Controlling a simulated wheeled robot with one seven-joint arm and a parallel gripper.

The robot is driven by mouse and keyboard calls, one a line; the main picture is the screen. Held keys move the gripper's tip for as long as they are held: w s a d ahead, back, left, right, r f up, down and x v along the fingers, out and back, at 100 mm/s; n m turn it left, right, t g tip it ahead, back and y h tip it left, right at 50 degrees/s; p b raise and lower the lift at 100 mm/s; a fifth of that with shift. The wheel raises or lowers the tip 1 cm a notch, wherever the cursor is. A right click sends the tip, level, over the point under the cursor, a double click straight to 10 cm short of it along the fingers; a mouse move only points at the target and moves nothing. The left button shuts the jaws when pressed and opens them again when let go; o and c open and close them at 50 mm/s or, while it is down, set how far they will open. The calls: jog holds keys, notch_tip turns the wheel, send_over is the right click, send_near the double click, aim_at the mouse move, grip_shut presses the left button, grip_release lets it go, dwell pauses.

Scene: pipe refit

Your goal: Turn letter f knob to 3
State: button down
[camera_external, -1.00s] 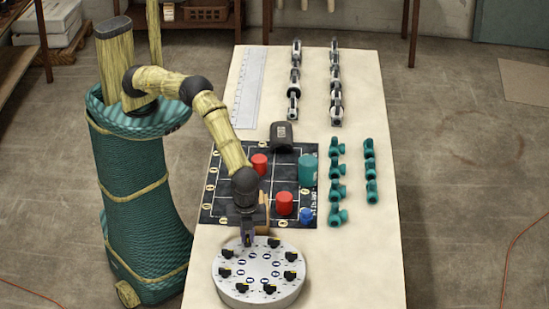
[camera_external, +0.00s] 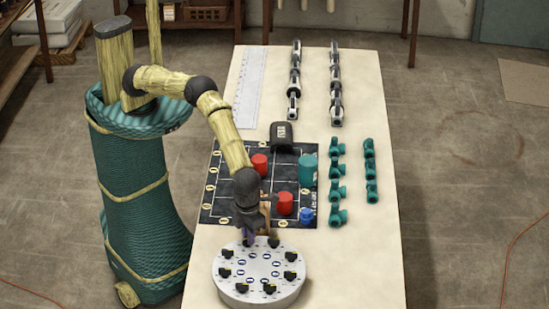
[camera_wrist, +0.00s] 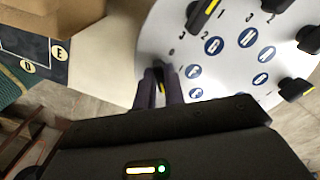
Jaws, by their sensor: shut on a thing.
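A round light-grey panel (camera_external: 258,293) stands at the front of the table. It carries several black knobs with yellow pointer marks around its rim and blue lettered discs further in. My gripper (camera_external: 249,240) is at the panel's far edge, pointing down. Most of that knob is hidden. The gripped knob's pointed-at number cannot be read.
Neighbouring knobs (camera_wrist: 204,16) stand close along the rim. Behind the panel lies a dark gridded mat (camera_external: 228,200) with red cylinders (camera_external: 285,204) and a teal cylinder (camera_external: 308,168). Teal pipe fittings (camera_external: 337,190) stand to the right. The table's right side is clear.

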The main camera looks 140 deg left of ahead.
jog(key=m, duration=0.4)
jog(key=shift+w+r+m, duration=0.1)
jog(key=shift+w+m, duration=0.05)
jog(key=shift+m, duration=0.15)
jog(key=m, duration=0.3)
jog(key=shift+m, duration=0.3)
jog(key=c, duration=1.5)
grip_release()
jog(key=shift+r+b, duration=0.6)
jog(key=shift+r, duration=8.05)
